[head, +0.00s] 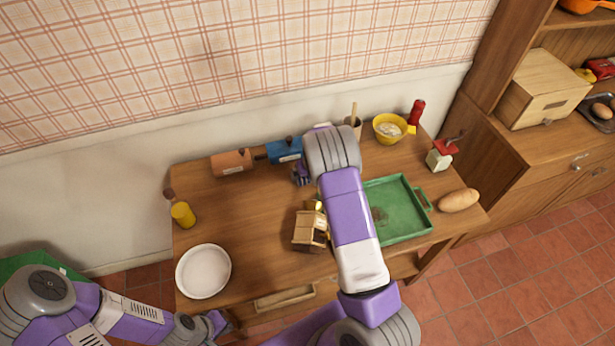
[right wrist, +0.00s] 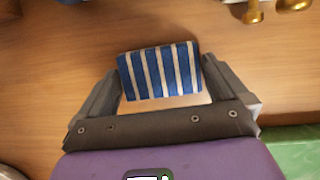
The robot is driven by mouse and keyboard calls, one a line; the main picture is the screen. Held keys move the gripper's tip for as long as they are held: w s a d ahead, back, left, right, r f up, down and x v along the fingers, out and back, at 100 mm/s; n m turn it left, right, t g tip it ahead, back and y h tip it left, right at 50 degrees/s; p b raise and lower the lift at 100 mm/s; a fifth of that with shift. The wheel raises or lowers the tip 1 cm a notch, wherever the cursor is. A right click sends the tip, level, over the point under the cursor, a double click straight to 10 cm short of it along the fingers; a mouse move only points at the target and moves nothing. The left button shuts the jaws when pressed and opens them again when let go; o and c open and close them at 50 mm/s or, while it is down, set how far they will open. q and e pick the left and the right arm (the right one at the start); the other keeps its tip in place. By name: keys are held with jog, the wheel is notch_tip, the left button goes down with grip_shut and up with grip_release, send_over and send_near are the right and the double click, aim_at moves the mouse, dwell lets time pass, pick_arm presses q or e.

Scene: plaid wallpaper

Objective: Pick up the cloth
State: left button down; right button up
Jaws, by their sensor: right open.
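A blue-and-white striped cloth (right wrist: 160,72) lies on the wooden table in the right wrist view. My right gripper (right wrist: 160,85) is open, with its fingers on either side of the cloth. I cannot tell whether either finger touches it. In the head view the right arm reaches over the middle of the table, and I cannot make out the striped cloth there. My left gripper (head: 217,322) is low at the table's front left, near the white plate. Its jaw opening is too small to judge.
The table (head: 245,205) holds a white plate (head: 203,271), a yellow cup (head: 183,214), a green tray (head: 408,222), a bread loaf (head: 459,200) and a yellow bowl (head: 388,128). A small wooden object (head: 308,230) stands beside my right arm. Brass-coloured pieces (right wrist: 252,12) lie beyond the cloth.

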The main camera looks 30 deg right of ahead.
jog(key=c, duration=0.7)
jog(key=shift+r, duration=0.1)
notch_tip(320, 180, up, 10)
jog(key=p, duration=0.3)
